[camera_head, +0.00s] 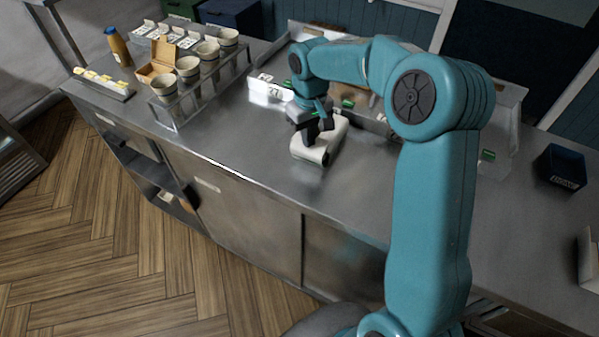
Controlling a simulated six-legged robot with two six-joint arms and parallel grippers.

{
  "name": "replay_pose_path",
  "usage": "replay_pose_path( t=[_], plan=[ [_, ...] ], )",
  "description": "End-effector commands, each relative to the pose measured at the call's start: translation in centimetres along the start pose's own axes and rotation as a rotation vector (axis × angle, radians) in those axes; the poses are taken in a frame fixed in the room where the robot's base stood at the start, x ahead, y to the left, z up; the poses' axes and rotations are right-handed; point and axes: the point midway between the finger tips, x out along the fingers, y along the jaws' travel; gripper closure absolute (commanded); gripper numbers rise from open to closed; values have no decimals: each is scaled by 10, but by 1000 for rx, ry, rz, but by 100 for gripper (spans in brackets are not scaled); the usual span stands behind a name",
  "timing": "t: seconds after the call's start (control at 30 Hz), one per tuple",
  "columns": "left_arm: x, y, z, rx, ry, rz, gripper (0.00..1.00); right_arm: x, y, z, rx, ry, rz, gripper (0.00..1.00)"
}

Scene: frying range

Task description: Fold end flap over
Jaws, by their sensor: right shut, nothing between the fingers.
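A small off-white folded piece (309,152) lies on the steel worktop near its front edge, in the middle of the head view. It looks like a wrap; its end flap cannot be made out clearly. My right gripper (316,135) comes down over it from above, with dark fingers at its top side. The fingers are shut with nothing between them. I cannot tell whether they touch the wrap, and they hide part of it. My left gripper is not in view.
A rack with several cups (188,70) and an open cardboard box (157,66) stand at the left. A brown bottle (118,46) is at the far left. A dark blue bin (560,168) stands at the right. The worktop (235,135) left of the wrap is clear.

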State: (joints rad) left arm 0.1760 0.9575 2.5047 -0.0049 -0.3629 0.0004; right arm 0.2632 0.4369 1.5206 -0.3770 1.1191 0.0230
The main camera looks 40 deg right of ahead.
Motion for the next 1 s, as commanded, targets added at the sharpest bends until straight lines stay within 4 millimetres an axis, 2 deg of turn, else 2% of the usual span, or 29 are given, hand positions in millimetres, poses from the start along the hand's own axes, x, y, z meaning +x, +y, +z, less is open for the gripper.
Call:
replay_pose_path(
  t=[0.53,1.0],
  plan=[
    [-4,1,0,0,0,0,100,-1,4,-3,0,1,0,100],
    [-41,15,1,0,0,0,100,-50,4,-3,0,1,0,100]
  ],
)
